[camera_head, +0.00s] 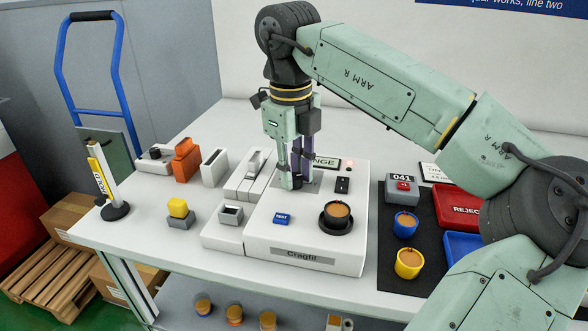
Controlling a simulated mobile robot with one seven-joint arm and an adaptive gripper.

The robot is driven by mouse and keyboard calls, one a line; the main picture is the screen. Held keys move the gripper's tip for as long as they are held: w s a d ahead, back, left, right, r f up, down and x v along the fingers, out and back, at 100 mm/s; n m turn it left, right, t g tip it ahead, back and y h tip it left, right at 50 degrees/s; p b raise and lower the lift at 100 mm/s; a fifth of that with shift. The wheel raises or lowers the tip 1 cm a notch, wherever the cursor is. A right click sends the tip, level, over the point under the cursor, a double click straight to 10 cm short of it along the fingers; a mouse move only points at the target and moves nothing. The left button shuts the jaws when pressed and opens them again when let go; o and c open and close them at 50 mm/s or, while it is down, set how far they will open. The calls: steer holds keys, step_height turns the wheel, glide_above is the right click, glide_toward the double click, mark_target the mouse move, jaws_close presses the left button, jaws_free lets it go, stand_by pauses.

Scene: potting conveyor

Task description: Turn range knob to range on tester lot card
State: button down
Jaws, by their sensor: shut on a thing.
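The tester is a white box (330,248) labelled Cragfil, in the middle of the table. Its range label (327,162) is partly covered by my gripper and reads "NGE". My gripper (295,184) points straight down at the tester's top, left of that label, and is shut on the range knob, which is mostly hidden between the fingers. The knob's pointer and setting cannot be seen. A white card (433,172) with small print starting "TYPE" lies at the right, partly behind my arm; its range text is unreadable here.
The tester also has a blue TEST button (282,219), a black switch (342,186) and a black nest (335,226) holding a potted cup. Right of it, a dark mat (391,268) bears blue and yellow cups. A red REJECT tray (452,207) is beyond. Small fixtures stand left.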

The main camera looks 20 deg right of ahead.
steer(key=c, duration=1.3)
jaws_free()
steer(key=shift+c, duration=0.2)
